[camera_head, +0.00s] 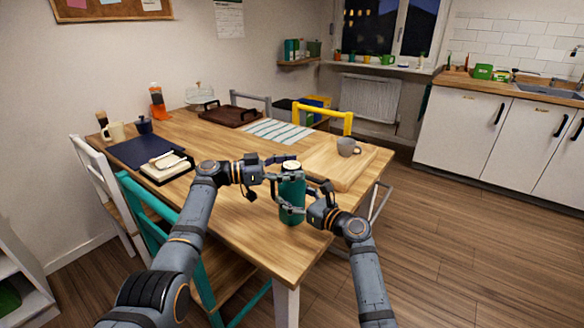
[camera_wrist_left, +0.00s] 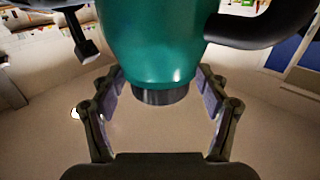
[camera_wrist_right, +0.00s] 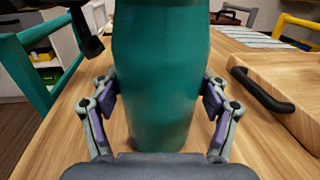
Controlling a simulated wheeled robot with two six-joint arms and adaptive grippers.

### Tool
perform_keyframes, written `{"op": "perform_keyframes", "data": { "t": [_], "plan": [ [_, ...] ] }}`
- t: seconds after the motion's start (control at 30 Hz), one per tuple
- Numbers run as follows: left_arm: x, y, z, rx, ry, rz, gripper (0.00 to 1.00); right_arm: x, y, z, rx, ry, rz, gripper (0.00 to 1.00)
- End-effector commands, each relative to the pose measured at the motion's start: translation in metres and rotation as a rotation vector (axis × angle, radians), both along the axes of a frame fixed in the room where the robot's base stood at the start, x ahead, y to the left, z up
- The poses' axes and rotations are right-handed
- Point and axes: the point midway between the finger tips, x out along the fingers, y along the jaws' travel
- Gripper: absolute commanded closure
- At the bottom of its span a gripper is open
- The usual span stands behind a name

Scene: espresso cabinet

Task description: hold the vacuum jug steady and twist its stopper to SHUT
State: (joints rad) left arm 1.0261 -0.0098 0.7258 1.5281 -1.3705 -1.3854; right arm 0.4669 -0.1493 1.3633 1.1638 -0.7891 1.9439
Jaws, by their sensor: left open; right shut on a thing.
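The teal vacuum jug (camera_head: 291,203) stands upright near the table's front right corner. Its pale-topped stopper (camera_head: 291,164) shows in the head view; in the left wrist view, which is upside down, the stopper's dark band (camera_wrist_left: 160,93) is visible. My left gripper (camera_wrist_left: 160,98) is open, with one finger on each side of the stopper and a gap between. My right gripper (camera_wrist_right: 160,103) is shut on the jug's body, a finger against each side. The jug's dark handle (camera_wrist_left: 265,25) shows in the left wrist view. Any SHUT marking is not readable.
A striped cloth (camera_head: 270,131) and a dark tray (camera_head: 230,114) are farther back. A teal chair (camera_head: 150,215) stands at the table's left side. Bare tabletop lies left of the jug.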

Motion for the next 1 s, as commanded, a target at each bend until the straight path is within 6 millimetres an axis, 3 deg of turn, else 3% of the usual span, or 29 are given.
{"op": "perform_keyframes", "data": {
  "t": [0.17,0.4,0.6,1.0],
  "plan": [
    [-0.003,0.018,0.0,0.002,-0.001,0.003,0.25,0.0,0.0,0.0,0.001,0.001,0.0,0.88],
    [-0.014,0.076,-0.001,0.003,0.001,0.004,0.25,0.0,0.0,0.0,0.001,0.001,0.0,0.88],
    [-0.021,0.109,-0.001,0.002,0.0,0.002,0.25,0.0,0.0,0.0,0.0,0.0,0.0,0.88],
    [-0.023,0.118,0.0,0.0,0.001,0.0,0.25,0.0,0.0,0.0,0.0,0.0,0.0,0.88]
  ]
}}
